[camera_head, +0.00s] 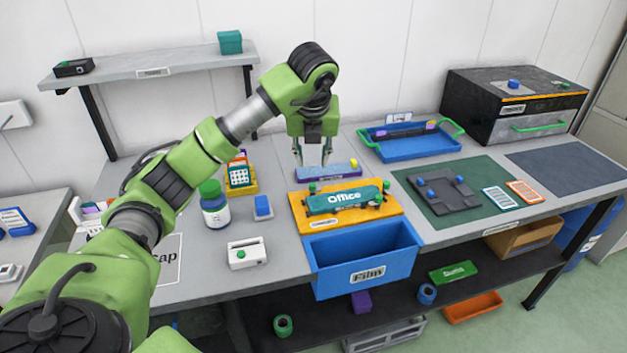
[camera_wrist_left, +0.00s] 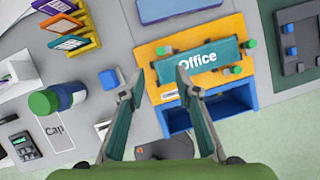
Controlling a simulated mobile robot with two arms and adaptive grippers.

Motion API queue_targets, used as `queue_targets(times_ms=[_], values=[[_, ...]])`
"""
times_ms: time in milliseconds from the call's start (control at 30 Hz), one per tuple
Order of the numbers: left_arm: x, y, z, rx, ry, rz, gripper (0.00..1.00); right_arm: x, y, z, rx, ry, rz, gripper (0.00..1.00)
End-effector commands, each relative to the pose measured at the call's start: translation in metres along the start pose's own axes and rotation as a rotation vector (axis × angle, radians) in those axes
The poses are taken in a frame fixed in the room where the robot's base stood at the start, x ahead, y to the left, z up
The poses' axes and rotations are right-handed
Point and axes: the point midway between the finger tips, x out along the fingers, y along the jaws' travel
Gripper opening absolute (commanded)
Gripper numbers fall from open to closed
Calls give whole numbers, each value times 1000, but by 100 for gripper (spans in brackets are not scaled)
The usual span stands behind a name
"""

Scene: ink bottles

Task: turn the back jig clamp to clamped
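An orange jig plate (camera_head: 391,222) lies in the middle of the table and carries a teal block marked "Office" (camera_head: 345,203). Small green knobs sit at its back left (camera_head: 312,187) and right end (camera_head: 386,185). I cannot tell which of them is the back clamp or how it is turned. The jig plate also shows in the left wrist view (camera_wrist_left: 221,28), with the Office block (camera_wrist_left: 221,55) on it. My left gripper (camera_head: 312,163) points down above the table behind the jig, apart from it. It is open and empty in the left wrist view (camera_wrist_left: 158,76). My right gripper is not in view.
A blue bin (camera_head: 366,273) hangs at the front below the jig. A purple bar (camera_head: 327,172) lies behind it. A green mat (camera_head: 488,172) with a grey fixture (camera_head: 443,195) is at right. A green-capped bottle (camera_head: 215,210) stands at left, a blue tray (camera_head: 418,151) at back right.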

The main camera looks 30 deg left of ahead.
Motion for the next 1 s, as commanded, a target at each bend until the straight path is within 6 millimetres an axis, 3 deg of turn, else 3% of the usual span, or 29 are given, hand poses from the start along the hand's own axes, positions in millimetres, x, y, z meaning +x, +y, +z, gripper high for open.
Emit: queue_targets(times_ms=[300, 500, 700, 1000], values=[[68, 0, -2, 2, 7, 1, 30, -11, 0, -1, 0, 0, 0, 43], [100, -1, -1, 2, 5, -2, 30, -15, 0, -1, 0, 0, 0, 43], [115, -1, -1, 3, 2, -3, 30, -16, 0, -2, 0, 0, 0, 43], [117, -1, -1, 4, 2, -4, 28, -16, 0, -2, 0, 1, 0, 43]])
